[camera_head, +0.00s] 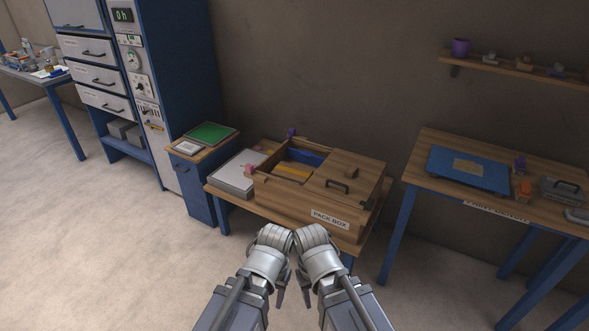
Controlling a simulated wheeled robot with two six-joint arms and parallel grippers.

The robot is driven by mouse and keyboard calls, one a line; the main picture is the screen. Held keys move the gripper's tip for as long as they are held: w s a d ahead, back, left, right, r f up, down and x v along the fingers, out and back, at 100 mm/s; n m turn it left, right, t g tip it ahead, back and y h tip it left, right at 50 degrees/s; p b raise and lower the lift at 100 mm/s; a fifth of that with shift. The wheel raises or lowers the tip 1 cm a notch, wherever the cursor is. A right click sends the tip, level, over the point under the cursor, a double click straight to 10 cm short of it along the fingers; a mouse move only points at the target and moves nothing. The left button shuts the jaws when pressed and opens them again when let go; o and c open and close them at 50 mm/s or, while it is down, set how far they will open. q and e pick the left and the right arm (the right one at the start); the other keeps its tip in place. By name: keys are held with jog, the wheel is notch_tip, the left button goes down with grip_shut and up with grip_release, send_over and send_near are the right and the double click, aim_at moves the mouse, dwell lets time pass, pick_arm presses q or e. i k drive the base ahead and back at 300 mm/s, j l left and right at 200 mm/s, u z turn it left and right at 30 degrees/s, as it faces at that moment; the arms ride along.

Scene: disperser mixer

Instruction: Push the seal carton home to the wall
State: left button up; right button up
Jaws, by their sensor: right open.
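No thing in view carries a readable seal label, so I cannot tell which is the seal carton. A wooden box labelled PACK BOX (303,207) stands on a low wooden table, with its left part open and a handled wooden lid (345,182) over its right part. Inside the opening are a blue item (306,157) and a yellow-orange item (290,172). My left gripper (271,238) and right gripper (312,237) are side by side in front of the box, seemingly empty. The right one is open; the left one's fingers are not clear.
A blue cabinet (196,192) stands further left. A side table with a blue mat (468,169) is at right. The floor at left is clear.

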aim_at(297, 175)
jog(key=i+z, duration=0.1)
jog(key=z, duration=0.45)
jog(key=i+j+z, duration=0.35)
jog(key=j+z, duration=0.15)
jog(key=i+j+z, duration=0.1)
jog(key=j+z, duration=0.15)
jog(key=i+j, duration=0.15)
jog(key=j, duration=0.15)
jog(key=i+j, duration=0.1)
jog(key=j, duration=0.25)
jog(key=i+j+z, duration=0.1)
jog(key=j, duration=0.2)
jog(key=i+j, duration=0.15)
jog(key=j, duration=0.2)
jog(key=i+j, duration=0.15)
jog(key=j, duration=0.15)
jog(key=i, duration=0.45)
jog(key=z, duration=0.05)
